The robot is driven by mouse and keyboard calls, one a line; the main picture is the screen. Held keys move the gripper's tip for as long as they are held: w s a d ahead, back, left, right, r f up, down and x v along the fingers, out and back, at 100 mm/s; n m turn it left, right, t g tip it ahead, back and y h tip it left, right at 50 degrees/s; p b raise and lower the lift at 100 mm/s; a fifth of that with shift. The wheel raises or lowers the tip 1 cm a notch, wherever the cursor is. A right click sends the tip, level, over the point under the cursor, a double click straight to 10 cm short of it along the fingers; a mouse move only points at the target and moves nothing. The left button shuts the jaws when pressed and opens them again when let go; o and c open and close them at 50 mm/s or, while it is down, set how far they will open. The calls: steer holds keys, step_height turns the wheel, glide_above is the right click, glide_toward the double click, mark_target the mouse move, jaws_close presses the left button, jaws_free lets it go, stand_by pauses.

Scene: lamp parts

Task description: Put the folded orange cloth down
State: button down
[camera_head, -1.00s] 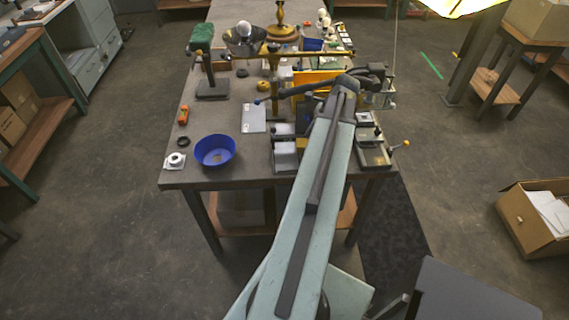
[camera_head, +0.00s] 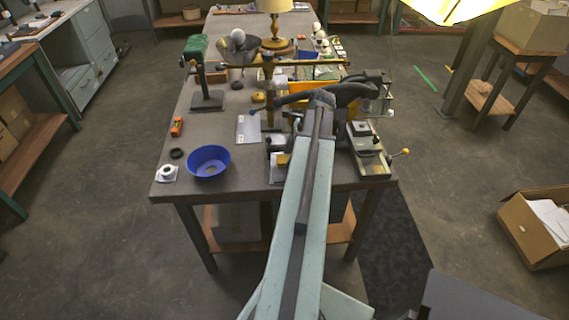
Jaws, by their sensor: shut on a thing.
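My arm (camera_head: 304,190) reaches from the bottom of the head view over the table's front edge, and its far end lies among the cluttered parts right of the table's middle. My gripper is hidden beyond that end. A flat orange-yellow patch (camera_head: 313,91) shows just behind the arm's end; I cannot tell whether it is the folded orange cloth or part of a fixture. No other folded orange cloth can be made out.
A blue bowl (camera_head: 209,161) stands near the front left edge, with a small orange object (camera_head: 176,127) behind it. A grey plate (camera_head: 248,128) lies mid-table. A metal fixture (camera_head: 370,160) is right of my arm. A lamp (camera_head: 275,22) stands at the back.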

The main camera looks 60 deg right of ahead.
mark_target(285, 162)
steer(key=shift+w+a+f, duration=0.1)
steer(key=shift+w+a, duration=0.15)
steer(key=shift+w, duration=0.3)
steer(key=f+b, duration=0.4)
steer(key=shift+w+a, duration=0.1)
steer(key=shift+w, duration=0.2)
steer(key=shift+r, duration=0.25)
steer(key=shift+f, duration=0.2)
steer(key=c, duration=0.9)
jaws_free()
steer(key=shift+c, duration=0.2)
steer(key=shift+r, duration=0.15)
